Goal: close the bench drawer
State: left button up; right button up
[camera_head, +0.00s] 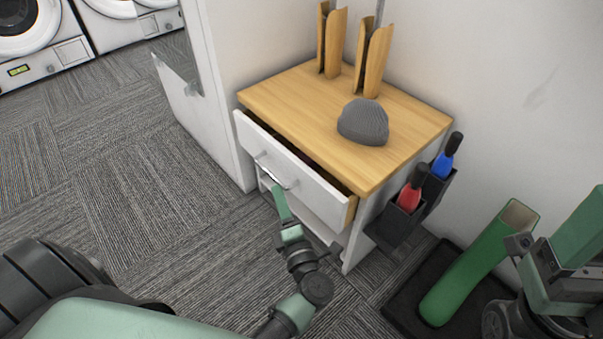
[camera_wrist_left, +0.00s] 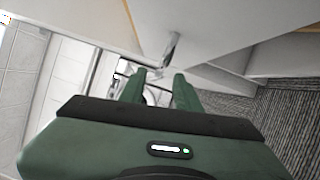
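The bench drawer (camera_head: 300,178) has a white front and stands partly open, pulled out from under the wooden bench top (camera_head: 300,95). A dark gap shows behind its front. Its metal bar handle (camera_head: 272,173) is on the front's middle and also shows in the left wrist view (camera_wrist_left: 169,52). My left gripper (camera_head: 280,195) is just in front of and below the handle. In the left wrist view its two green fingers (camera_wrist_left: 158,88) are apart, with the handle just beyond their tips; contact cannot be told. Part of my right arm shows at the right edge, its fingers not clear.
A grey knit hat (camera_head: 364,122) and wooden holders (camera_head: 332,42) stand on the bench top. Dark side holders carry a red bottle (camera_head: 410,190) and a blue bottle (camera_head: 444,162). A green tube (camera_head: 478,262) leans over a black tray (camera_head: 402,300). Carpet at left is clear.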

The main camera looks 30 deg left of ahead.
aim_at(272, 174)
pick_arm(q)
jog(key=b+x, duration=0.1)
jog(key=x, duration=0.3)
jog(key=b+x, duration=0.1)
jog(key=x, duration=0.3)
jog(key=shift+w+a+f, duration=0.1)
jog(key=shift+w+f, duration=0.1)
jog(key=shift+f, duration=0.05)
grip_shut()
dwell(1.2)
